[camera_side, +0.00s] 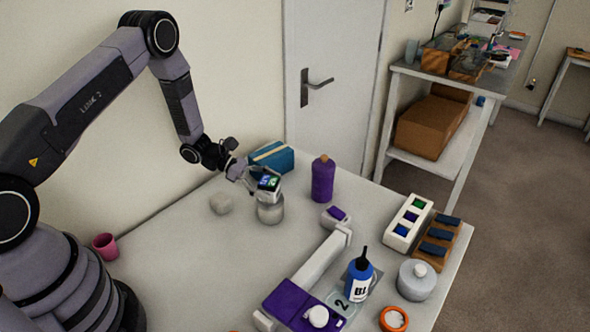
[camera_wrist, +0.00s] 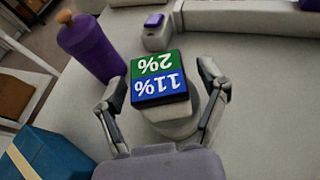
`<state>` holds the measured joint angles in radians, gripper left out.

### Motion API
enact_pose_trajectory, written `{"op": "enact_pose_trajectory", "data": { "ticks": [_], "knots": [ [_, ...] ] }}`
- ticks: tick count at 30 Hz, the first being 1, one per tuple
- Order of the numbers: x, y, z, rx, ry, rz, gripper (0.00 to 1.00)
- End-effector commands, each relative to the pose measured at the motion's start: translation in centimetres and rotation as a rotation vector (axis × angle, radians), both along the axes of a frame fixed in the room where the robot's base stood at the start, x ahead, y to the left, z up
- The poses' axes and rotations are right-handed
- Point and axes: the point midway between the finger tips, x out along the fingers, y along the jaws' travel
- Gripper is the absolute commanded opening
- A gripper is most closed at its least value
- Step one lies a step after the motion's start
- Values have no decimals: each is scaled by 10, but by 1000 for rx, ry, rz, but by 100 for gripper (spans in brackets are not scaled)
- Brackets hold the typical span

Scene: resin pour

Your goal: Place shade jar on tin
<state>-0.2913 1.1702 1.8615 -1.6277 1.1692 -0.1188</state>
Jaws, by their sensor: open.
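The shade jar (camera_side: 269,184) is a small white block with a green and blue top. It sits on the round grey tin (camera_side: 271,212) on the table. My gripper (camera_side: 252,182) is at the jar from the left and above. In the wrist view its open fingers (camera_wrist: 160,92) stand on either side of the jar, with a visible gap on the left. Contact on the right is hard to tell.
A purple bottle (camera_side: 322,180) and a blue box (camera_side: 271,157) stand behind. A white holder with coloured squares (camera_side: 407,226), a blue bottle (camera_side: 358,277) and a lidded grey pot (camera_side: 416,282) are to the right.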

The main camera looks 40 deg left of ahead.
Motion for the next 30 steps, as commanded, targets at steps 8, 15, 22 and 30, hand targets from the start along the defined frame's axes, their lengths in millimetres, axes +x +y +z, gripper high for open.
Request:
{"op": "enact_pose_trajectory", "data": {
  "ticks": [8,15,22,30],
  "knots": [
    [-8,23,13,0,-1,5,73],
    [-18,43,52,2,-4,-2,73],
    [-18,43,85,1,-2,-1,73],
    [-41,21,149,133,-128,-200,73]
  ]
}}
